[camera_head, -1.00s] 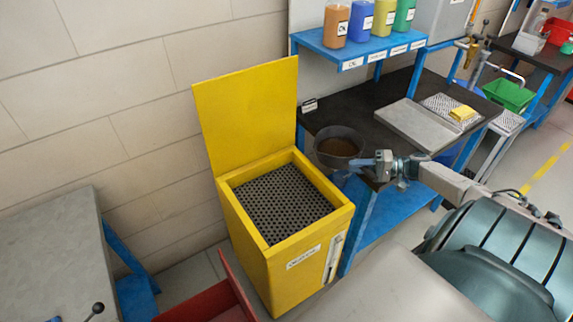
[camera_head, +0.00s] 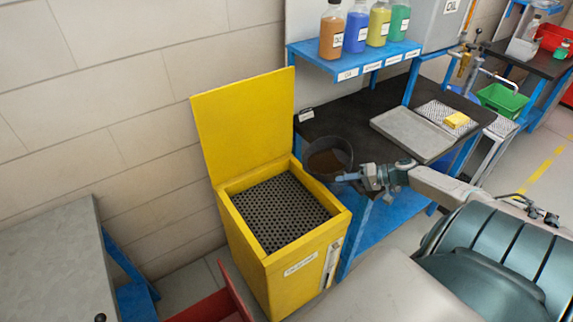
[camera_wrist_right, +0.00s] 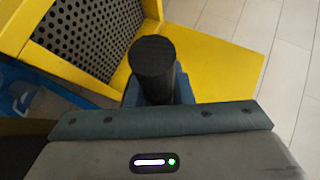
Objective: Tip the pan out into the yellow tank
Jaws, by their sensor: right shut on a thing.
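The yellow tank (camera_head: 297,262) stands at the centre with its lid (camera_head: 243,120) raised and a dark perforated grate (camera_head: 275,213) inside its rim. The dark round pan (camera_head: 341,147) with brown liquid in it is just right of the tank. It looks tilted to the left, its near side facing the tank. My right gripper (camera_head: 350,178) is shut on the pan's handle, which shows as a dark cylinder in the right wrist view (camera_wrist_right: 153,62). The tank's grate also shows there (camera_wrist_right: 90,30). My left gripper is not in view.
A blue workbench with a black top (camera_head: 345,115) stands behind the pan, holding a grey tray (camera_head: 412,133) and a yellow block (camera_head: 456,120). Several bottles stand on the blue shelf (camera_head: 350,58). A grey table (camera_head: 50,265) and a red bin edge (camera_head: 215,300) are at lower left.

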